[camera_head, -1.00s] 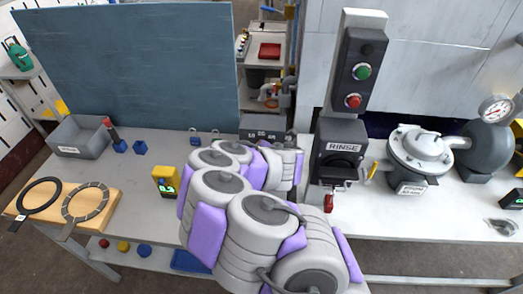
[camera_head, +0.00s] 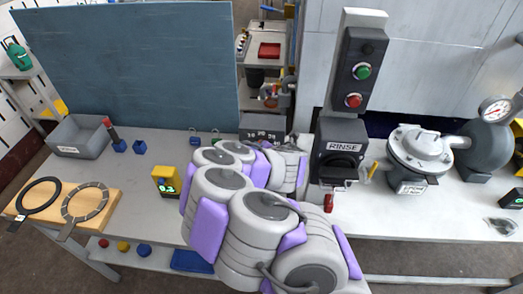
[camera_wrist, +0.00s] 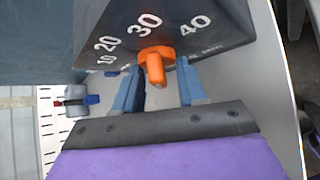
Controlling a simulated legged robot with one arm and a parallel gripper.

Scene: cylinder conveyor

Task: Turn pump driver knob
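The orange pump driver knob (camera_wrist: 155,66) sits on the lower edge of a dark box face (camera_wrist: 215,22) marked with a dial of numbers, with 30 just above the knob. My gripper (camera_wrist: 158,70) is open, its two blue fingers standing on the left and right of the knob with a gap visible on each side. In the head view the dark numbered box (camera_head: 264,124) stands at the back of the bench, partly behind my arm. The knob and gripper fingers are hidden there.
A RINSE unit (camera_head: 342,152) stands right of my arm, below a panel with green and red buttons (camera_head: 353,100). A grey pump (camera_head: 420,150) is farther right. A small yellow device (camera_head: 165,181) is left of my arm. The left bench holds a grey bin (camera_head: 80,137).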

